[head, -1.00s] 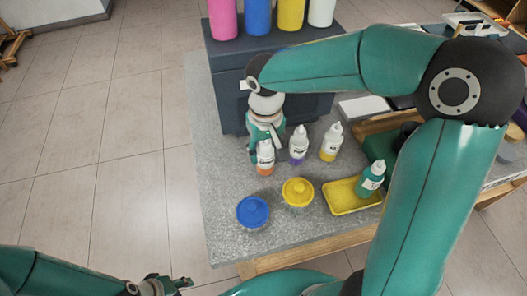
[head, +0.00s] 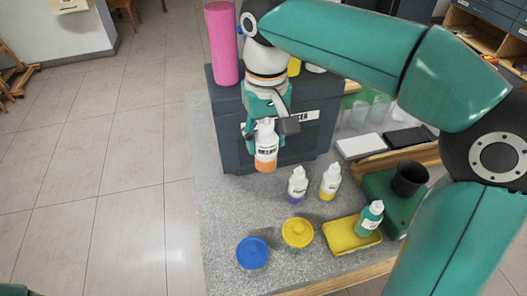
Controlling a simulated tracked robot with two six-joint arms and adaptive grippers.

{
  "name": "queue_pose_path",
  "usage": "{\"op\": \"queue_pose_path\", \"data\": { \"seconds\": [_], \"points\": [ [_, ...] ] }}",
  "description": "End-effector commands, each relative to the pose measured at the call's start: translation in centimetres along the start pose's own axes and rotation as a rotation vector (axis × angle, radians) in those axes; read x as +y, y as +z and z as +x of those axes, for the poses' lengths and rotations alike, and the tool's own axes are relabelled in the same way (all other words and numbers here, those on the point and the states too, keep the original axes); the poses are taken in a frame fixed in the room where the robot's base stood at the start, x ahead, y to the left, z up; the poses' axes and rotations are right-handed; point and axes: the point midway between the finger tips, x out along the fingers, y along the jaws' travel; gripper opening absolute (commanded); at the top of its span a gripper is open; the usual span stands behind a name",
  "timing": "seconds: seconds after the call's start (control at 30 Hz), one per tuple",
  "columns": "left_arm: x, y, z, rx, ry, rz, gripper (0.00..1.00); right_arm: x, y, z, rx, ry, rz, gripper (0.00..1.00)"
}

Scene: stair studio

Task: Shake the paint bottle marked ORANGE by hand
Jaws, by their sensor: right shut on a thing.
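The paint bottle with orange paint (head: 265,158) is white with a dark label and an orange bottom. It hangs upright in the air above the grey counter, in front of the dark cabinet. My right gripper (head: 266,122) is shut on its upper part from above and hides some of its cap. The label is too small to read surely. A bottle with purple paint (head: 298,187) and one with yellow paint (head: 330,184) stand on the counter to its right. My left gripper is out of view.
A blue-lidded pot (head: 252,252) and a yellow-lidded pot (head: 297,232) stand at the front of the counter (head: 220,205). A green bottle (head: 369,218) stands on a yellow tray (head: 342,238). The dark cabinet (head: 235,110) stands close behind the held bottle; a pink cylinder (head: 222,45) is on top.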

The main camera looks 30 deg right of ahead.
Motion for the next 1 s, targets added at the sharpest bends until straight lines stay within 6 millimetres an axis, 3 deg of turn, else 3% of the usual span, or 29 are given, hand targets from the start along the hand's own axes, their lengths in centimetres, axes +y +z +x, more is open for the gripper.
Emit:
{"op": "queue_pose_path", "data": {
  "seconds": [0.7, 1.0],
  "points": [
    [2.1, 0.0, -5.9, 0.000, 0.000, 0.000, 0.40, -0.1, 0.0, -7.2, 0.000, 0.000, -0.001, 0.09],
    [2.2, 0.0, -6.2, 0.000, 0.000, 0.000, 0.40, -0.1, 0.0, -7.5, 0.000, 0.000, -0.001, 0.09]
  ]
}}
